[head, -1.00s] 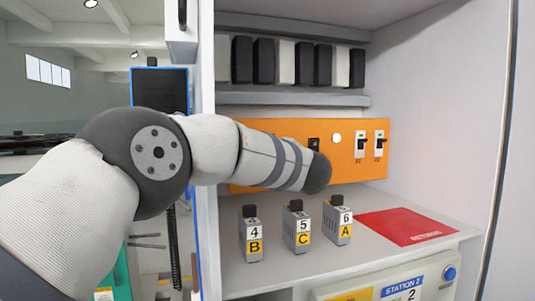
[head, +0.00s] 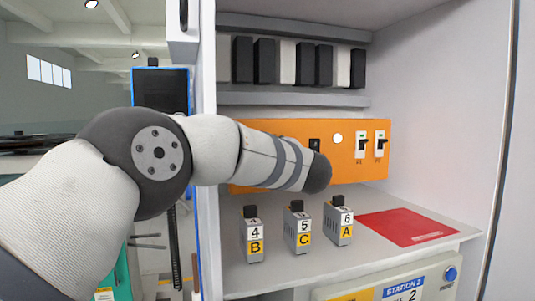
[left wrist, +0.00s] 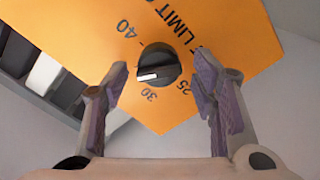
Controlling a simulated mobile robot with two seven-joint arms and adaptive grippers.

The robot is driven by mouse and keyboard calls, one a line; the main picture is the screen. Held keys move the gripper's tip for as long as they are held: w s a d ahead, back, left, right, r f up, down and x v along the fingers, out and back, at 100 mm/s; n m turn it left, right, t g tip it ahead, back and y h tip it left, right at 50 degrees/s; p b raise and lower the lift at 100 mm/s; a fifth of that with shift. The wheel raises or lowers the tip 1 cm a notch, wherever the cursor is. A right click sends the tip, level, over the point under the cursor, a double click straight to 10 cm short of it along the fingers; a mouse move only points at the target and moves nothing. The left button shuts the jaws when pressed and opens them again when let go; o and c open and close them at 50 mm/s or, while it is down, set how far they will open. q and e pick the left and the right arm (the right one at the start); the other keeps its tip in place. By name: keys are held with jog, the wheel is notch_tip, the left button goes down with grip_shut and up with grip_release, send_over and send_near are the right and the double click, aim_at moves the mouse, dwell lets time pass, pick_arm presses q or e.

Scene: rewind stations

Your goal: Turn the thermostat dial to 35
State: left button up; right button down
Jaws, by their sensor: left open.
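The thermostat dial (left wrist: 160,64) is a round black knob on the orange panel (left wrist: 215,25). Its white mark is at the lower-left side of the knob, near the printed 30. The 25 and 40 are also readable; no 35 is visible. My left gripper (left wrist: 163,78) is open, with one finger on each side of the dial in the picture. I see gaps between fingers and knob and cannot tell the depth. In the head view the orange panel (head: 348,168) is partly covered by my left arm, which hides the dial and the gripper. My right gripper is out of view.
Three labelled modules, B (head: 254,243), C (head: 303,238) and A (head: 345,229), stand on the shelf below the panel. A red mat (head: 405,227) lies to their right. Two switches (head: 370,145) are on the panel's right. Black and white blocks line the upper shelf (head: 290,98).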

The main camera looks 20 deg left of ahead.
pick_arm(q)
jog(key=shift+d, duration=0.1)
jog(key=v, duration=1.2)
